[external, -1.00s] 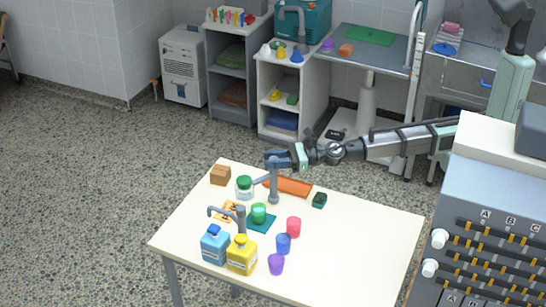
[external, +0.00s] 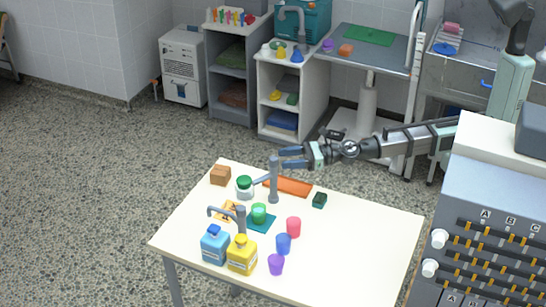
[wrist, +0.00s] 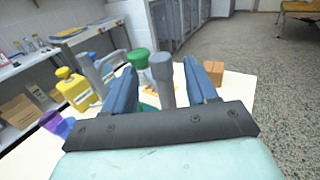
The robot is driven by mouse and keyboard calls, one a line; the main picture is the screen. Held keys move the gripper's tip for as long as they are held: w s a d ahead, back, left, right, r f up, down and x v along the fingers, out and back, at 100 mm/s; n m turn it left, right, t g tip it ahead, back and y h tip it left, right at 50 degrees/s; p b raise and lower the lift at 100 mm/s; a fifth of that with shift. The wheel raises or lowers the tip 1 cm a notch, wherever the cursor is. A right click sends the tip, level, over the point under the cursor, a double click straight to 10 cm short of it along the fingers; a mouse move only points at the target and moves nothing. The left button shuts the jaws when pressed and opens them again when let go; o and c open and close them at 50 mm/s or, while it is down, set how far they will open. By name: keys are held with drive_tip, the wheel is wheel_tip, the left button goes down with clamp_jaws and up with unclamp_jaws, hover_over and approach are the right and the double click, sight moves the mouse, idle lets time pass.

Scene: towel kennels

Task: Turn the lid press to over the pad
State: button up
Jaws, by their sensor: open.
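A grey upright post (external: 273,182) with a short side arm pointing left toward a green-lidded jar (external: 245,188) looks like the lid press. It also shows in the wrist view (wrist: 162,78), ahead of the gap between my fingers. A teal pad (external: 265,225) lies in front of it, with a green cup (external: 259,212) on it. The side arm points away from this pad. My gripper (external: 284,157) is open and empty, close to the right of the post's top; in the wrist view (wrist: 159,66) both fingers are spread and apart from it.
A grey tap-like fixture (external: 241,218) stands left of the pad, with blue (external: 214,246) and yellow (external: 241,256) bottles before it. A brown box (external: 220,175), orange tray (external: 290,187), dark green block (external: 319,200) and red cup (external: 293,227) are nearby. The table's right side is clear.

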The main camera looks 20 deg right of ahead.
drive_tip(key=s+d, duration=0.1)
drive_tip(key=d, duration=0.7)
drive_tip(key=shift+s+d, duration=0.3)
drive_tip(key=shift+s, duration=0.1)
drive_tip(key=shift+c, duration=0.2)
